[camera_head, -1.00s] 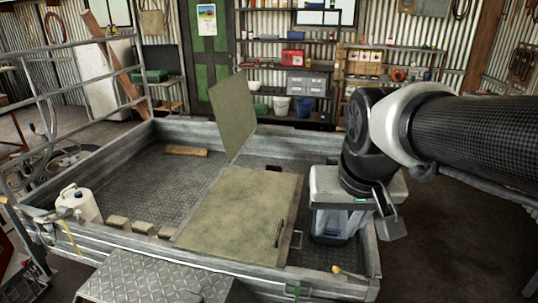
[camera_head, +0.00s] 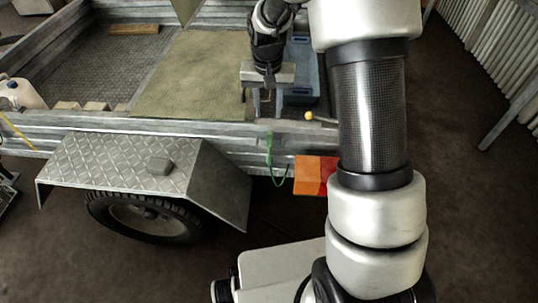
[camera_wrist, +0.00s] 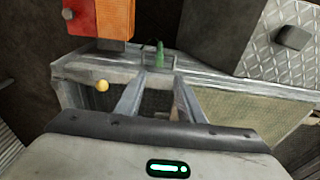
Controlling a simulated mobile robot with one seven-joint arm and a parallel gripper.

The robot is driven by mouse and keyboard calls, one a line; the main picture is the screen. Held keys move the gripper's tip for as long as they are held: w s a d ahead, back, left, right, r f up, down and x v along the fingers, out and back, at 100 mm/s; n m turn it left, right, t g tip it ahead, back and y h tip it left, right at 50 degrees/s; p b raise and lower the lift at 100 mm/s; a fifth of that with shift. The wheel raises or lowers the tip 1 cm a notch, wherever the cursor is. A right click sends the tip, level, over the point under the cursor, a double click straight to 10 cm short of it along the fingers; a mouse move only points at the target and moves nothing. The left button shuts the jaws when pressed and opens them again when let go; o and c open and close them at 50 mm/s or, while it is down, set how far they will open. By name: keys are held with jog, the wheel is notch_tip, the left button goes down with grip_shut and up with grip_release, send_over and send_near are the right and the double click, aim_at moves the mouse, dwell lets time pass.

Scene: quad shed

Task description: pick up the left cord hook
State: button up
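A green cord (camera_head: 270,157) hangs over the near wall of the grey trailer, just below my gripper. In the wrist view a narrow green piece (camera_wrist: 160,52) stands at the trailer rim, beyond the fingertips; I cannot tell whether it is the hook or only the cord. My gripper (camera_head: 267,112) points down over the trailer's near edge. Its fingers are apart, with a gap between them in the wrist view (camera_wrist: 158,88). Nothing is clearly held. A yellow ball on a thin stem (camera_head: 308,116) lies to the right and also shows in the wrist view (camera_wrist: 102,86).
An olive panel (camera_head: 195,75) lies left of my gripper. A blue bin (camera_head: 302,75) stands behind it. An orange and red lamp block (camera_head: 315,175) sits under the rim. A diamond-plate fender (camera_head: 120,165) covers the wheel (camera_head: 150,218). A white jug (camera_head: 20,94) stands far left.

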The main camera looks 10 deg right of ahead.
aim_at(270, 132)
jog(key=f, duration=0.2)
jog(key=f+b, duration=0.1)
jog(key=f, duration=0.4)
jog(key=shift+w+d, duration=0.15)
jog(key=shift+w, duration=0.25)
notch_tip(270, 132, down, 4)
jog(key=shift+w+d+f+b, duration=0.15)
jog(key=shift+f+b, duration=0.1)
jog(key=shift+b, duration=0.7)
jog(key=shift+f, duration=0.35)
jog(key=shift+c, duration=0.4)
grip_shut()
